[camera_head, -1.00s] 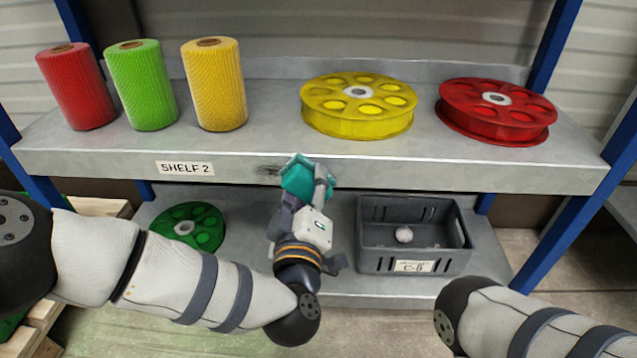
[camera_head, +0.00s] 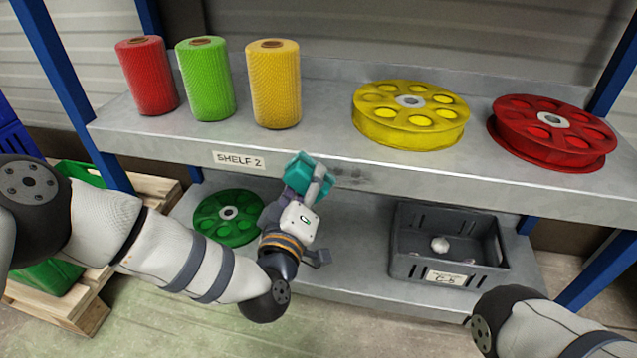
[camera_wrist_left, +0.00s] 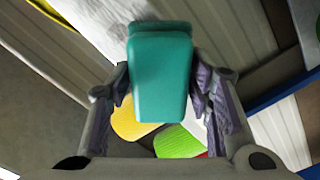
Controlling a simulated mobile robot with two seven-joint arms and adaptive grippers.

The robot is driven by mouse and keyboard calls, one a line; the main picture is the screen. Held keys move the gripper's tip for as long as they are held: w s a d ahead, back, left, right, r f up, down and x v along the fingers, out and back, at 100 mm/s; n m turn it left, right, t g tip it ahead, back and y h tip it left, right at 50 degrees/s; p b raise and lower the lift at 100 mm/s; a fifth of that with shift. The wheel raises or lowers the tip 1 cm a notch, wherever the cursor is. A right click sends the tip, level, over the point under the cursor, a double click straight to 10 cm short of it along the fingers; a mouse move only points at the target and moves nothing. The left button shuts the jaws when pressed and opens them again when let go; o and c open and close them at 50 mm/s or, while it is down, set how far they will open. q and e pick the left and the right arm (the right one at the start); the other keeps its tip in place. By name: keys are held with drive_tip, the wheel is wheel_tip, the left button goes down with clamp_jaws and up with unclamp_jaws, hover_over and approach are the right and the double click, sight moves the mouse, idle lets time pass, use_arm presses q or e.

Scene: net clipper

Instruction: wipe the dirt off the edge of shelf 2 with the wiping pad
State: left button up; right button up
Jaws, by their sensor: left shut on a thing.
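The grey edge of shelf 2 (camera_head: 430,180) runs across the middle of the head view, with its label (camera_head: 239,161) on the left part. A faint dark smudge of dirt (camera_head: 350,176) shows on the edge right of the pad. My left gripper (camera_head: 303,186) is shut on the teal wiping pad (camera_head: 309,168), which is at the shelf edge just right of the label. I cannot tell whether it touches. The pad also shows between the fingers in the left wrist view (camera_wrist_left: 160,75). It hides the edge behind it. My right gripper is out of view.
Red, green and yellow rolls (camera_head: 273,85) and yellow and red reels (camera_head: 551,130) stand on the shelf. Below are a green reel (camera_head: 228,217) and a grey crate (camera_head: 400,240) holding small pale items. Blue posts (camera_head: 70,85) flank the rack.

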use_arm(q)
drive_tip(key=shift+w+a+r, duration=0.1)
drive_tip(key=shift+w+a, duration=0.1)
drive_tip(key=shift+a, duration=0.25)
drive_tip(key=shift+w+a+r, duration=0.1)
drive_tip(key=shift+w+a, duration=0.1)
drive_tip(key=shift+a, duration=0.25)
drive_tip(key=shift+s+a+p, duration=0.15)
drive_tip(key=shift+s+p, duration=0.2)
drive_tip(key=shift+p, duration=0.1)
drive_tip(key=p+v, duration=0.2)
drive_tip(key=v, duration=0.2)
drive_tip(key=shift+s+r+p, duration=0.1)
drive_tip(key=shift+s+p, duration=0.05)
drive_tip(key=shift+p, duration=0.25)
drive_tip(key=shift+s+a, duration=0.15)
drive_tip(key=shift+s, duration=0.2)
drive_tip(key=shift+s+f, duration=0.15)
drive_tip(key=shift+f, duration=0.1)
